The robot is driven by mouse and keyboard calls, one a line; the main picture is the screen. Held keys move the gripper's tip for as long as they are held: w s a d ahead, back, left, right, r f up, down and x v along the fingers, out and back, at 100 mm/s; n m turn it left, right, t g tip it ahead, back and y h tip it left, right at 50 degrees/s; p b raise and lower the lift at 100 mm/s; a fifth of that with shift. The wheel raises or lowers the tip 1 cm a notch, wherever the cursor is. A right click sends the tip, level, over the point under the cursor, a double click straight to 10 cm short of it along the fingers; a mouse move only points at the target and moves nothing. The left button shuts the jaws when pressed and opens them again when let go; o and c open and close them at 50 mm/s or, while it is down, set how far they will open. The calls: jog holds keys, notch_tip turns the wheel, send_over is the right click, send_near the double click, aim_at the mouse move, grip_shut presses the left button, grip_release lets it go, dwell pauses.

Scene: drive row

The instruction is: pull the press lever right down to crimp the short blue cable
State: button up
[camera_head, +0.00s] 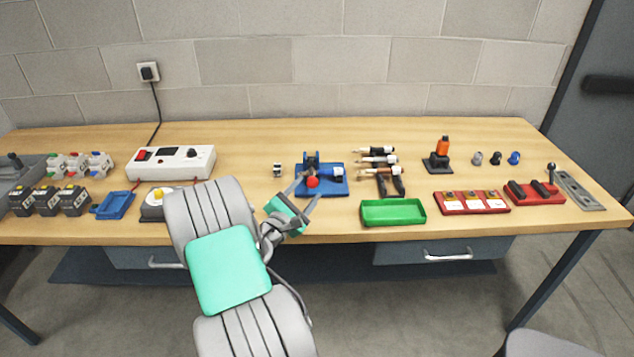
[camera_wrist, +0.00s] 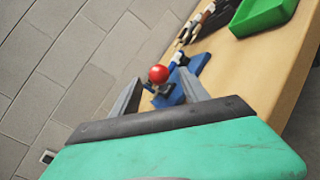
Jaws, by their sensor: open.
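The blue press (camera_head: 333,191) stands on the bench near the middle in the head view, and its blue base also shows in the wrist view (camera_wrist: 198,64). The press lever ends in a red ball knob (camera_head: 312,182), seen in the wrist view (camera_wrist: 158,74) between my fingers. My gripper (camera_head: 307,188) is open, its fingers on either side of the knob in the picture; I cannot tell whether they touch it. A short dark and blue piece (camera_head: 338,174) lies at the right of the press; I cannot tell whether it is the short blue cable.
A green tray (camera_head: 393,221) lies right of the press, with a rack of tools (camera_head: 380,172) behind it. A white power box (camera_head: 171,162) stands to the left. A small white and black item (camera_head: 277,170) lies just left of the press. Bare bench lies behind it.

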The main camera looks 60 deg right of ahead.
aim_at(312, 170)
jog(key=d+p, duration=0.1)
jog(key=d, duration=0.6)
jog(key=shift+s+d+r, duration=0.1)
jog(key=shift+d+r, duration=0.05)
jog(key=shift+d, duration=0.05)
jog(key=shift+c, duration=0.4)
grip_shut()
dwell(0.6)
